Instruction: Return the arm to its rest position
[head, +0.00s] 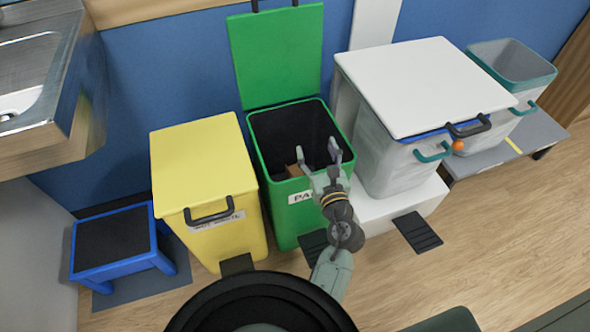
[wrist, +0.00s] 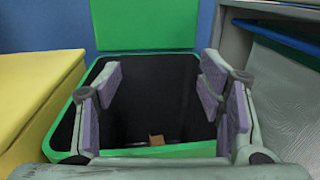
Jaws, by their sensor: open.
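My gripper (head: 320,165) is open and empty, above the front part of the green bin (head: 283,220). The green bin's lid (head: 277,58) stands up against the wall. My arm reaches up from the bottom of the head view to the bin. In the wrist view my gripper's two fingers (wrist: 165,95) are spread wide over the bin's dark opening. A small brown item (wrist: 157,140) lies inside the bin, apart from the fingers; in the head view it shows just left of the gripper.
A closed yellow bin (head: 205,165) stands left of the green bin. A white-lidded bin (head: 425,85) stands close on the right, with an orange ball-like knob (head: 458,146) at its handle. A blue step stool (head: 120,245) is far left. Wood floor in front is open.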

